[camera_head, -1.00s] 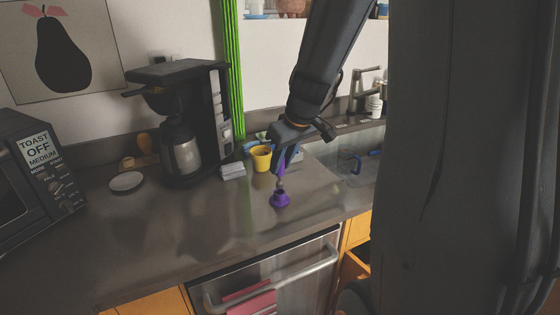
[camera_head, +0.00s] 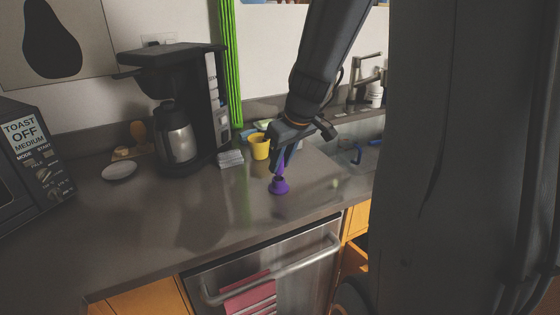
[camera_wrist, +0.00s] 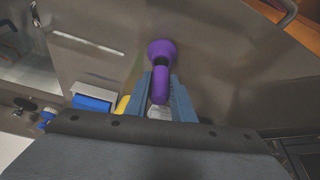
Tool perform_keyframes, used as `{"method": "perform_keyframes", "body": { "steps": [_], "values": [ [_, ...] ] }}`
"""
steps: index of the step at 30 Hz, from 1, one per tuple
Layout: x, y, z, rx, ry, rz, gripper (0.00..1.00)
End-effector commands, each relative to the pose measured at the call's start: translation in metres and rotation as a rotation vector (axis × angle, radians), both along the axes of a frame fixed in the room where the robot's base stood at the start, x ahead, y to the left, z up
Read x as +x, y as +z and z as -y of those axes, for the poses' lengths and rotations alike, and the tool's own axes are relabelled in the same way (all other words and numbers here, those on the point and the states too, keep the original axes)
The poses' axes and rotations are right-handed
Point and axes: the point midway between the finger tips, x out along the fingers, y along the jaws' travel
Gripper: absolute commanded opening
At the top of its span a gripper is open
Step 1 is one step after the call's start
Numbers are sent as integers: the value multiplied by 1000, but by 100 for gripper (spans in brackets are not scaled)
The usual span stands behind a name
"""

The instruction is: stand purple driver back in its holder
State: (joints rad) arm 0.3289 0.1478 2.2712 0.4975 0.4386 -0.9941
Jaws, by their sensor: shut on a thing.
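The purple driver (camera_head: 280,167) hangs nearly upright from my gripper (camera_head: 283,161), handle up and shaft down. In the wrist view my gripper (camera_wrist: 160,80) has its two blue-grey fingers on either side of the driver's purple handle (camera_wrist: 160,88). The purple holder (camera_head: 279,187) is a small flared piece standing on the counter directly below the driver. It also shows in the wrist view (camera_wrist: 161,49), beyond the handle. The shaft's lower end meets the holder's top; how far it is inside cannot be told.
The grey counter (camera_head: 220,215) is clear around the holder. A yellow cup (camera_head: 259,149) and a pale stack (camera_head: 230,159) stand behind it. A coffee maker (camera_head: 178,140) is behind left, with a white dish (camera_head: 119,171) beside it. The sink (camera_head: 358,160) lies to the right.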

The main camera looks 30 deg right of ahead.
Motion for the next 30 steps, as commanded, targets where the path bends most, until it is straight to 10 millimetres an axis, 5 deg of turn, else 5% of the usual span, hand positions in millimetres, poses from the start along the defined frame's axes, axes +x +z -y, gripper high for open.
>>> {"method": "perform_keyframes", "body": {
  "steps": [27, 28, 30],
  "values": [
    [0, -6, 0, 0, 0, 0, 0],
    [0, -6, 0, 0, 0, 0, 26],
    [0, -6, 0, 0, 0, 0, 37]
  ]
}}
